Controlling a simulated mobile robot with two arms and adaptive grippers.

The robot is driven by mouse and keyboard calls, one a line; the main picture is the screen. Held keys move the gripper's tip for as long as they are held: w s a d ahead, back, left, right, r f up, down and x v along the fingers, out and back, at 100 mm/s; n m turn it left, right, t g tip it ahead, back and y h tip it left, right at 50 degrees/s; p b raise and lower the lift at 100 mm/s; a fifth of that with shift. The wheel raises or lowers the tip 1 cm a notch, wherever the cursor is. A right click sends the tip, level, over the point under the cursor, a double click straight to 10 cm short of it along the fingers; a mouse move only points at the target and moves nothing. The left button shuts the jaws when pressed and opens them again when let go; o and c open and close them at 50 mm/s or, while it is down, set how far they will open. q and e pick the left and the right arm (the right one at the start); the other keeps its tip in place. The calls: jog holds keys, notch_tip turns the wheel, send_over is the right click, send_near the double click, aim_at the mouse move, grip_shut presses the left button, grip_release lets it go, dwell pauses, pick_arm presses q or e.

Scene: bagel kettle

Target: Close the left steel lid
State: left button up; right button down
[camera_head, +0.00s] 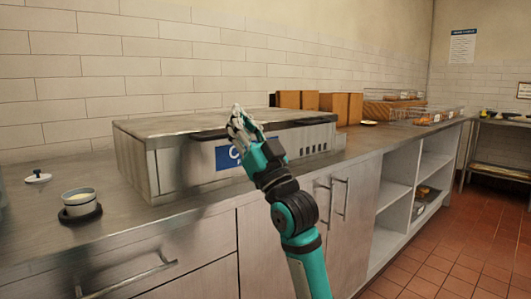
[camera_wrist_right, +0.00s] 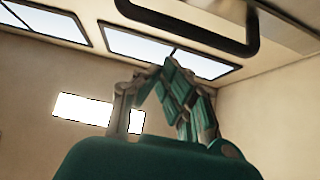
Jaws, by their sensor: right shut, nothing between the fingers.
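The steel kettle (camera_head: 175,170) is a low box on the counter with a blue label on its front. Its left steel lid (camera_head: 165,125) appears to lie flat on top, with a dark handle (camera_head: 207,134) at its front edge. My right gripper (camera_head: 238,120) is shut and empty, raised at the front middle of the kettle, by the inner end of that handle. It hides part of the front edge; I cannot tell whether it touches. In the wrist view, the right gripper (camera_wrist_right: 170,68) points upward below a dark handle (camera_wrist_right: 185,22). My left gripper is not in view.
A small white cup (camera_head: 78,198) on a dark base and a small white lid (camera_head: 38,177) with a dark knob stand to the left on the counter. Brown boxes (camera_head: 340,105) and wire baskets (camera_head: 425,116) stand to the right. Open tiled floor lies at right.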

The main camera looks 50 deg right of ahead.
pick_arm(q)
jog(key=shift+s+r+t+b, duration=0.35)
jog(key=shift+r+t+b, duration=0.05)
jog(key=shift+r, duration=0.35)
pick_arm(e)
jog(key=v, duration=0.9)
jog(key=shift+s+f, duration=0.25)
